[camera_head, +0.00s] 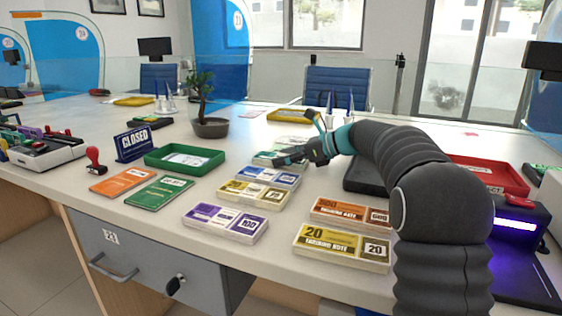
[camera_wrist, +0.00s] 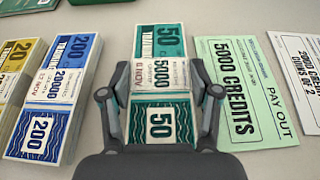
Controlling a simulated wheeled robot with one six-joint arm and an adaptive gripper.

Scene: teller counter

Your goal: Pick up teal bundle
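The teal bundle (camera_wrist: 160,85) is a banded stack of notes marked 50, lying flat on the counter in the middle of the wrist view. My gripper (camera_wrist: 160,72) is open over it, one finger along each long side, with the tips close to its edges. I cannot tell whether they touch it. In the head view my gripper (camera_head: 278,161) reaches in from the right and hides much of the teal bundle (camera_head: 264,156), which lies behind the blue bundle.
The blue 200 bundle (camera_wrist: 68,75) lies left of the teal one, and a green 5000 credits slip (camera_wrist: 236,85) lies right. Yellow (camera_head: 253,193), purple (camera_head: 225,221), orange (camera_head: 345,213) and 20-note (camera_head: 342,246) bundles lie nearer. A green tray (camera_head: 185,172) is at left, a red tray (camera_head: 508,181) at right.

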